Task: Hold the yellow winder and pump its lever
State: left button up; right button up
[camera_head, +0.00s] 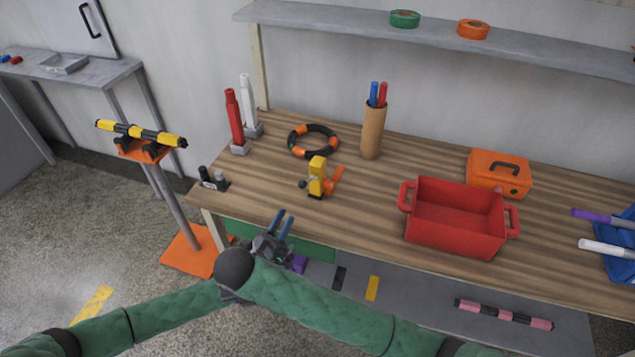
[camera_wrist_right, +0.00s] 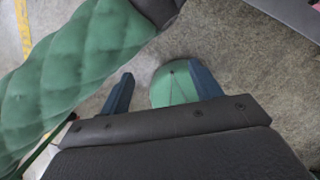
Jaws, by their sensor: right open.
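The yellow winder (camera_head: 317,176) stands upright on the wooden workbench (camera_head: 375,205) in the head view. Its orange lever (camera_head: 337,177) sticks out on the right, and a dark knob shows on its left. My left gripper (camera_head: 281,222) is at the bench's front edge, below and left of the winder and apart from it. Its two blue fingers show a gap with nothing between them. My right gripper (camera_wrist_right: 158,88) is open and empty in the right wrist view, above the floor. In the head view I cannot make it out among the crossed arms.
A black-and-orange ring (camera_head: 314,140) lies behind the winder. A brown cup (camera_head: 373,130) with pens, a red bin (camera_head: 455,217) and an orange toolbox (camera_head: 499,173) stand to the right. Red and white bottles (camera_head: 234,118) stand at the left. The bench in front of the winder is clear.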

jog(key=w+a+r+t+y, duration=0.1)
jog(key=w+r+t+y, duration=0.15)
jog(key=w+r, duration=0.6)
jog(key=w+a+r+t+y, duration=0.2)
jog(key=w+r+y, duration=0.2)
jog(key=w+r, duration=0.4)
jog(key=r+m+g+h, duration=0.2)
jog(key=m+h, duration=0.2)
jog(key=m, duration=0.8)
send_over(318, 170)
jog(key=w+d, duration=0.2)
jog(key=w, duration=0.8)
jog(key=s+f+n+g, duration=0.1)
jog(key=s, duration=0.1)
jog(key=s+a+f+n+g+h, duration=0.1)
jog(key=s, duration=0.1)
jog(key=s+a+f+n+g+h, duration=0.1)
jog(key=s+n, duration=0.1)
jog(key=shift+a+f+g, duration=0.1)
jog(key=shift+f+g, duration=0.25)
jog(key=shift+f, duration=0.05)
jog(key=shift+s+f+n+g+h, duration=0.3)
jog(key=shift+s+f+n+h, duration=0.1)
jog(key=shift+s, duration=0.1)
jog(key=shift+f, duration=3.85)
jog(key=shift+c, duration=0.4)
